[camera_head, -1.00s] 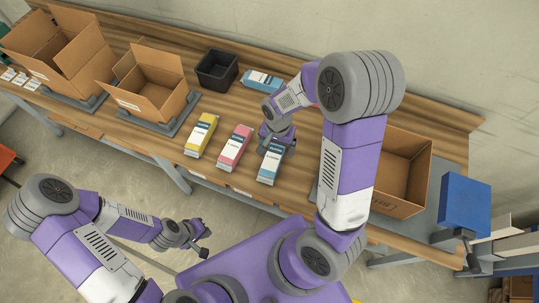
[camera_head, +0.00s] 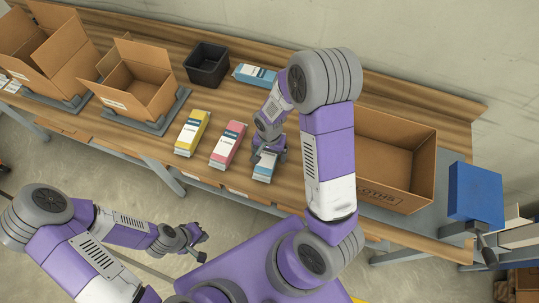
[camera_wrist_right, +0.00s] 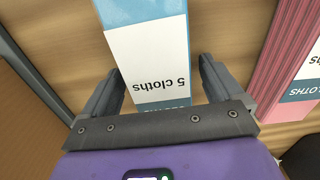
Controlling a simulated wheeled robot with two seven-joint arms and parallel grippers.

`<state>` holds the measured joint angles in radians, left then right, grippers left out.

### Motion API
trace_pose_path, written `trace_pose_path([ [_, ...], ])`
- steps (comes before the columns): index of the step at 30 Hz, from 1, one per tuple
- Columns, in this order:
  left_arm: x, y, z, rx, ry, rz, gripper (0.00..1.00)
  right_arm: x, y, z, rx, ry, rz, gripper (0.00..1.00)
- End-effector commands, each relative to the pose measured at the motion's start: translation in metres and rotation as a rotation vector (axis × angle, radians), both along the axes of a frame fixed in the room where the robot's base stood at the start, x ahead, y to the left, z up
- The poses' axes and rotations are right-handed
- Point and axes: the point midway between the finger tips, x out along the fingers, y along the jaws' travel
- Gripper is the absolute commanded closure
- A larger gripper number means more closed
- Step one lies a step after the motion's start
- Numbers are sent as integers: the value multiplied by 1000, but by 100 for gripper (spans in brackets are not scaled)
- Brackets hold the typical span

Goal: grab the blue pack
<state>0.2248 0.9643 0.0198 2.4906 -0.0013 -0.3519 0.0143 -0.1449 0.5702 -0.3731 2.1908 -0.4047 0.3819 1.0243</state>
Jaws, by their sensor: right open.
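A blue and white pack (camera_head: 264,170) lies on the table at the front, right of the pink pack. My right gripper (camera_head: 268,155) is over it and hides part of it. In the right wrist view the pack (camera_wrist_right: 150,55) runs between the two fingers of my open right gripper (camera_wrist_right: 158,82), one on each side; whether they touch it I cannot tell. A second blue pack (camera_head: 256,75) lies at the back, beside the black bin. My left gripper (camera_head: 196,240) is off the table's front edge, too small to tell open or shut.
A pink pack (camera_head: 228,145) and a yellow pack (camera_head: 192,133) lie to the left. The black bin (camera_head: 207,65) stands at the back. Open cardboard boxes stand at the left (camera_head: 140,80) and right (camera_head: 400,165). A blue panel (camera_head: 475,193) stands at the right edge.

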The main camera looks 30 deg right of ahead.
Motion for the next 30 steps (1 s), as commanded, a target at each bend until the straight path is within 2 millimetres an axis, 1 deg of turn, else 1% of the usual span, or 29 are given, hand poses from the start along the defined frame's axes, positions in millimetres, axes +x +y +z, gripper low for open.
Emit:
trace_pose_path([
  [5,0,0,0,0,0,0,100,0,0,0,0,-1,0,6],
  [8,0,0,0,0,0,0,100,0,0,1,0,-1,0,20],
  [16,0,0,0,0,0,0,100,0,0,1,0,-1,0,62],
  [22,0,0,0,0,0,0,100,0,0,1,0,-1,0,62],
  [24,0,0,1,0,0,0,100,1,0,4,1,-2,-1,62],
  [26,0,0,3,0,0,0,100,1,0,10,0,-4,-1,62],
  [29,0,0,8,0,0,0,100,1,1,28,1,-6,-1,62],
  [30,0,0,11,0,0,0,100,2,1,37,2,-8,-1,62],
])
